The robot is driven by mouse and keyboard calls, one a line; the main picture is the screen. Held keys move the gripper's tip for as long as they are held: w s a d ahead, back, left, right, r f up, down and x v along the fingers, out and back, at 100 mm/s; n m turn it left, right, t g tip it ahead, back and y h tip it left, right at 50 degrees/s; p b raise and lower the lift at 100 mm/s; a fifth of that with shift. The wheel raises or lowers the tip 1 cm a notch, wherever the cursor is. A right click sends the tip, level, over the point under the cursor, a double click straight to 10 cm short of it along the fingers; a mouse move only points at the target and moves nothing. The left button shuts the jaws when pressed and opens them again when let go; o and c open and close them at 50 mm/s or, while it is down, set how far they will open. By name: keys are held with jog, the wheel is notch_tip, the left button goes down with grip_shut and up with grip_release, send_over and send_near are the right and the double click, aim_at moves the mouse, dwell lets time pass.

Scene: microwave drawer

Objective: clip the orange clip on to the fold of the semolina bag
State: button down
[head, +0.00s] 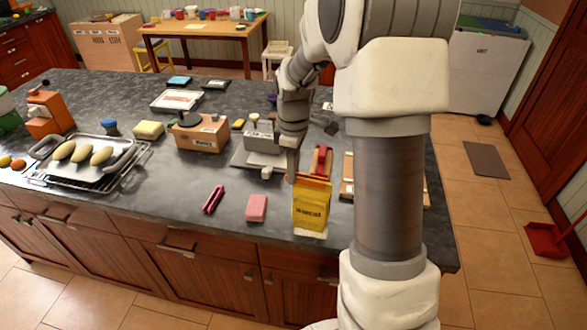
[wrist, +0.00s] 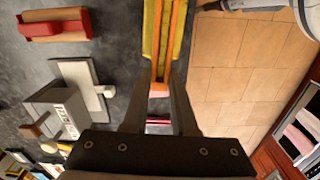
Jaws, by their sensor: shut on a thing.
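The yellow semolina bag (head: 311,207) stands upright near the front edge of the counter, and its top also shows in the wrist view (wrist: 148,30). The orange clip (head: 314,181) lies along the bag's top. In the wrist view its two orange arms (wrist: 175,38) run lengthwise over the bag's top, with a darker strip between them that looks like the fold. My gripper (wrist: 160,88) is shut on the clip's near orange end. In the head view my gripper (head: 294,174) is at the bag's top left corner. I cannot tell whether the clip's arms press on the fold.
A pink clip-like thing (head: 213,199) and a pink block (head: 256,208) lie left of the bag. A red-handled thing (head: 321,160) and a grey scale-like device (head: 262,150) are behind it.

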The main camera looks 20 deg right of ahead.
jog(key=shift+f+b, duration=0.3)
jog(key=shift+f, duration=0.25)
dwell(0.5)
jog(key=shift+c, duration=0.7)
grip_release()
jog(key=shift+r, duration=0.15)
jog(key=shift+r+p, duration=2.95)
jog(key=shift+r, duration=0.95)
